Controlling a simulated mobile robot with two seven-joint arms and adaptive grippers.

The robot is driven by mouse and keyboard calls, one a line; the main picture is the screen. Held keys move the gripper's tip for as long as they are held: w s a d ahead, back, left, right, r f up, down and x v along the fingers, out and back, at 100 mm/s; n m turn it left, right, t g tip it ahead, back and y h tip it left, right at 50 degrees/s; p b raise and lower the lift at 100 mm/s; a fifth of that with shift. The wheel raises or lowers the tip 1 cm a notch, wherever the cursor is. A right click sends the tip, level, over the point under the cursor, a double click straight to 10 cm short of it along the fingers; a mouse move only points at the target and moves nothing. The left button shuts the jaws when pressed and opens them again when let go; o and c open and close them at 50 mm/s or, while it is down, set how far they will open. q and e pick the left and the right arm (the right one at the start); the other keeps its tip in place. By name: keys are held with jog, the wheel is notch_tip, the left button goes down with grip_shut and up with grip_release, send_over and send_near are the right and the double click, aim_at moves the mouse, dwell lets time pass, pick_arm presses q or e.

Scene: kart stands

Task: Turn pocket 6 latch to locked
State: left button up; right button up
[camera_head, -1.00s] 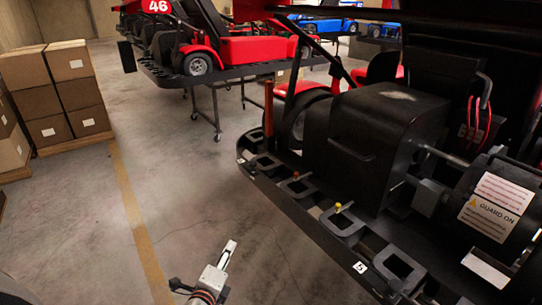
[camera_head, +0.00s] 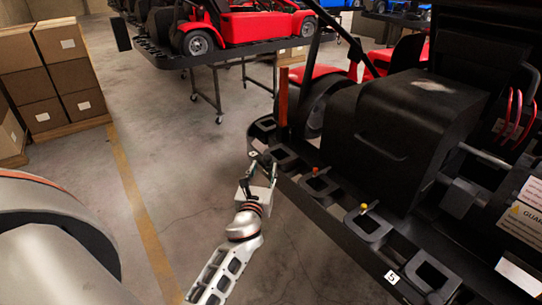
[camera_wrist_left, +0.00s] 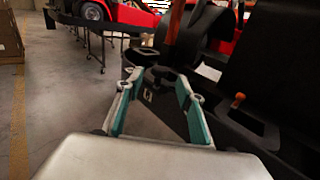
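The black kart stand's rail (camera_head: 334,222) holds a row of square pockets. An orange-knobbed latch (camera_head: 315,171) and a yellow-knobbed latch (camera_head: 363,209) stand by two pockets. The orange one also shows in the left wrist view (camera_wrist_left: 238,98). I cannot read which pocket is number 6. My left gripper (camera_head: 261,169) is at the rail's far-left end, near a small white tag (camera_head: 252,154). In the left wrist view its teal-padded fingers (camera_wrist_left: 155,88) are spread, with the rail end and a pocket between or beyond them; contact is unclear. My right gripper is not in view.
A tag reading 5 (camera_head: 391,277) is on the near rail. A tall orange post (camera_head: 283,98) rises near the gripper. A black housing (camera_head: 393,130) sits behind the pockets. Stacked boxes (camera_head: 62,75) stand left; the floor (camera_head: 180,165) between is clear.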

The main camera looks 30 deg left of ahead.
aim_at(267, 160)
pick_arm(q)
jog(key=x, duration=0.7)
jog(key=shift+c, duration=0.5)
jog(key=c, duration=1)
